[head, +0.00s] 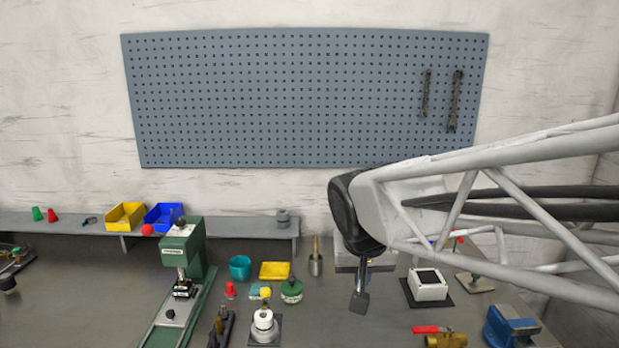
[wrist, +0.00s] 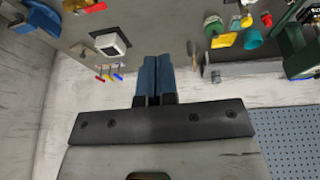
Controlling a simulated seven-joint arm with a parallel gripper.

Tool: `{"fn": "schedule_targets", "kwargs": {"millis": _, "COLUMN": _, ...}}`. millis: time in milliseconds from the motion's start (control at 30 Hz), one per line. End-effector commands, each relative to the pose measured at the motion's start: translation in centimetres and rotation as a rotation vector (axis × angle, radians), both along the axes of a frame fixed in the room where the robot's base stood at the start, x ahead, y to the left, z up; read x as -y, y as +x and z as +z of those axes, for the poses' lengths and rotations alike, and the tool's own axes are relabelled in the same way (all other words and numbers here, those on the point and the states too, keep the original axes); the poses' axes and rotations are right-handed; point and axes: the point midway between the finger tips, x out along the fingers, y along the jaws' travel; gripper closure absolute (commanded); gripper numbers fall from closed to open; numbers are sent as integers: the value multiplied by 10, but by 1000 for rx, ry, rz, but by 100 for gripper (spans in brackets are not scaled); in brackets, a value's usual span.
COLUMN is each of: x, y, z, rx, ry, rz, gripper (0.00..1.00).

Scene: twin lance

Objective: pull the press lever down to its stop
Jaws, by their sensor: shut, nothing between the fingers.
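The green press (head: 183,250) stands left of centre on the bench in the head view. A red ball knob (head: 147,229) sits at the upper left of its head, level with the head's top; it looks like the lever's end, but the lever's rod is too small to make out. In the wrist view part of the green press (wrist: 290,45) shows at the right edge, upside down. My gripper (head: 360,302) is well to the right of the press, pointing down and apart from it. Its blue-grey fingers (wrist: 153,75) are together with nothing between them.
Between gripper and press stand a metal cylinder with a handle (head: 315,262), a green container (head: 291,290), a yellow tray (head: 274,271) and a teal cup (head: 240,267). A white box (head: 428,285), blue vise (head: 511,326) and red-handled valve (head: 440,335) lie right. The bench's left-centre is clear.

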Motion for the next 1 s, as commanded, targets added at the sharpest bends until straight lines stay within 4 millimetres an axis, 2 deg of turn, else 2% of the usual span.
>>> {"fn": "schedule_targets", "kwargs": {"millis": 33, "x": 13, "y": -13, "z": -2, "rx": -9, "ry": 3, "rz": -7, "gripper": 100}}
{"fn": "schedule_targets", "kwargs": {"millis": 200, "x": 46, "y": -55, "z": -13, "rx": -45, "ry": 7, "rz": -7, "gripper": 100}}
{"fn": "schedule_targets", "kwargs": {"millis": 500, "x": 84, "y": -124, "z": -37, "rx": -98, "ry": 28, "rz": 1, "gripper": 100}}
{"fn": "schedule_targets", "kwargs": {"millis": 700, "x": 93, "y": -147, "z": -47, "rx": -112, "ry": 39, "rz": 6, "gripper": 100}}
{"fn": "schedule_targets", "kwargs": {"millis": 1000, "x": 94, "y": -152, "z": -49, "rx": -116, "ry": 40, "rz": 9, "gripper": 100}}
